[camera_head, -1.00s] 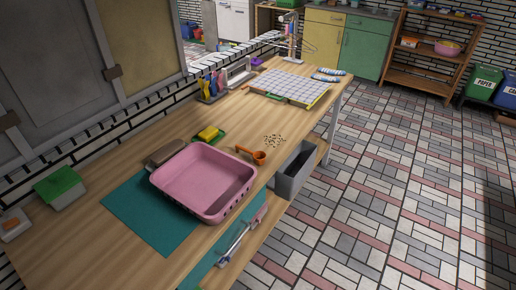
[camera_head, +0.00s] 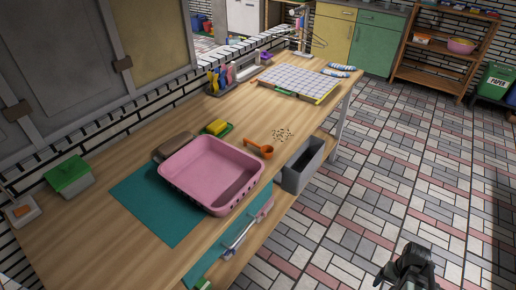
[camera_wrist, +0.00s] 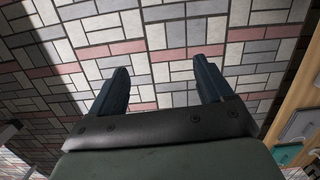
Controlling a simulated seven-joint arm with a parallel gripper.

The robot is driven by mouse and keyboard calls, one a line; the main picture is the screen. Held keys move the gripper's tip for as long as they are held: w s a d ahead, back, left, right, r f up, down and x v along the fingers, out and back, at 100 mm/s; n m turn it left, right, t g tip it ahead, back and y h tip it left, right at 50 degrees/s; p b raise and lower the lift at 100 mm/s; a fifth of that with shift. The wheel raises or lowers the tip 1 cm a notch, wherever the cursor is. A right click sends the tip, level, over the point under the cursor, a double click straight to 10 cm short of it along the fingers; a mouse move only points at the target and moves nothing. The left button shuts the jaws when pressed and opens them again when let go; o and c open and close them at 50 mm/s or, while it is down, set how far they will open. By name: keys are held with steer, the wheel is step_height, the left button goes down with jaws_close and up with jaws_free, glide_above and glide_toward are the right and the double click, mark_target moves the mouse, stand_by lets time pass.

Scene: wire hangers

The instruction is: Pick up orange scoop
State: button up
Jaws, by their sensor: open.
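The orange scoop (camera_head: 264,151) lies on the wooden table, right of the pink basin's far corner and beside a scatter of small dark bits. Its handle points to the upper left and its bowl is at the right. My gripper (camera_head: 408,262) shows at the bottom right of the head view, over the tiled floor and well away from the table. In the wrist view, my gripper (camera_wrist: 160,80) has its two fingers wide apart with only floor between them. The scoop does not show in the wrist view.
The pink basin (camera_head: 222,200) stands partly on a teal mat (camera_head: 150,212). A grey bin (camera_head: 303,168) hangs at the table's near edge by the scoop. Open floor lies right of the table.

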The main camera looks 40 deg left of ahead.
steer(key=w+a+r+n+t, duration=0.1)
steer(key=w+a+r+n, duration=0.2)
steer(key=w+a+r, duration=0.65)
steer(key=w+a+r+n, duration=0.2)
steer(key=w+a+r, duration=0.5)
steer(key=a, duration=0.6)
steer(key=s+a+r+n, duration=0.1)
steer(key=a+r+n, duration=0.2)
steer(key=a+r, duration=0.6)
steer(key=s+a+r+n, duration=0.2)
steer(key=a+r, duration=0.4)
steer(key=a, duration=0.8)
steer(key=s+a+r+n, duration=0.1)
steer(key=a+r+n, duration=0.2)
steer(key=a+r, duration=0.6)
glide_above(269, 149)
steer(key=s+d, duration=0.2)
steer(key=shift+g+y, duration=0.3)
steer(key=shift+g, duration=0.1)
steer(key=f, duration=1)
steer(key=shift+w, duration=0.2)
steer(key=shift+s+a+f, duration=0.1)
steer(key=shift+a+f, duration=0.05)
steer(key=shift+f, duration=0.7)
steer(key=shift+s+a+f, duration=0.1)
steer(key=shift+a+f, duration=0.05)
steer(key=shift+f, duration=0.75)
steer(key=shift+s+a+f, duration=0.1)
steer(key=shift+a+f, duration=0.05)
steer(key=shift+f, duration=0.7)
